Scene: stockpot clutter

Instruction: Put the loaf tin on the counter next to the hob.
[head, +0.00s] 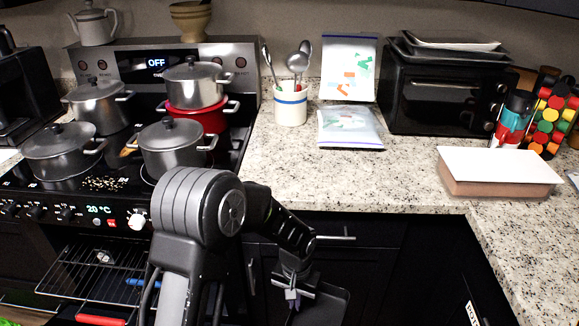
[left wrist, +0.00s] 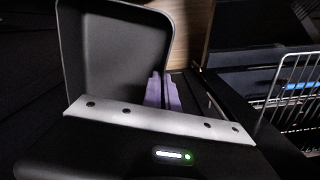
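The loaf tin (left wrist: 115,55) is dark grey and fills the upper left of the left wrist view, its hollow inside facing the camera. My left gripper's fingers (left wrist: 163,91) are shut on its right-hand wall. In the head view the left gripper (head: 291,294) is low in front of the dark drawers, below counter height, with the dark tin (head: 328,306) tilted beside it. The hob (head: 105,182) is at the left and carries several steel pots and a red pot. The speckled counter (head: 270,185) is to its right. My right gripper is not in view.
The counter strip right of the hob is bare near its front. Behind it stand a utensil crock (head: 290,104) and a plastic bag (head: 349,128). A black toaster oven (head: 440,95) and a white-lidded box (head: 497,170) are farther right. An oven rack (head: 95,270) shows below the hob.

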